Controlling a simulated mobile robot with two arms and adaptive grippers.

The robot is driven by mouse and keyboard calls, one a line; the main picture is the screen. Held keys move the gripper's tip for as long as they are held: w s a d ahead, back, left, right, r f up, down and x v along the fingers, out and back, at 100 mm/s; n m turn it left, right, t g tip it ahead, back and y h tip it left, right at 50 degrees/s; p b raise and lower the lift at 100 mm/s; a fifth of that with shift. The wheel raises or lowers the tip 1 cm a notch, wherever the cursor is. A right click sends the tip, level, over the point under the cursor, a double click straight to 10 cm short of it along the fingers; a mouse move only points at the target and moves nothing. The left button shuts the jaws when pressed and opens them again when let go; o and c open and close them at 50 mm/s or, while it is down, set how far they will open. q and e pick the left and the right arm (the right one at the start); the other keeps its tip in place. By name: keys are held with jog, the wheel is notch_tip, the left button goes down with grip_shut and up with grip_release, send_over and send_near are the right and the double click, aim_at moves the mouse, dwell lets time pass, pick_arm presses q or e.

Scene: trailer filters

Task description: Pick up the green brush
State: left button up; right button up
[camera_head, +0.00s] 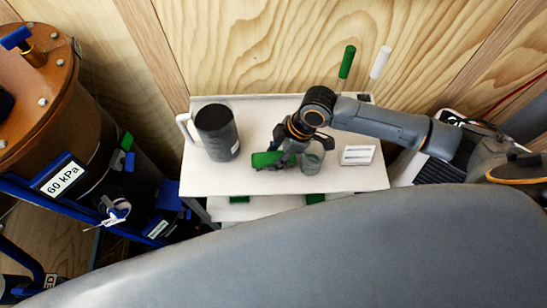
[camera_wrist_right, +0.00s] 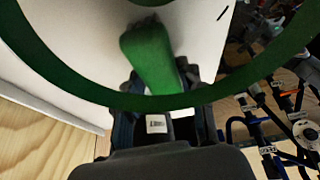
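A green object (camera_head: 267,159), which looks like the green brush, is at the front middle of the white tabletop, against my right gripper (camera_head: 290,148). In the right wrist view a thick green handle (camera_wrist_right: 150,58) reaches into the space between the dark fingers of my right gripper (camera_wrist_right: 160,108). I cannot tell whether the fingers press on it. A second green-handled tool (camera_head: 347,62) stands upright at the back edge, beside a white-handled one (camera_head: 380,62). My left gripper is not in view.
A dark jug (camera_head: 217,133) with a white handle stands at left on the white tabletop (camera_head: 225,182). A large brown-and-black tank (camera_head: 75,115) stands left.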

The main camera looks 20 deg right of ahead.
aim_at(276, 156)
dwell(0.3)
jog(key=shift+r+b, duration=0.2)
jog(key=shift+b, duration=0.1)
notch_tip(276, 156, up, 18)
jog(key=shift+r+b, duration=0.1)
jog(key=shift+b, duration=0.2)
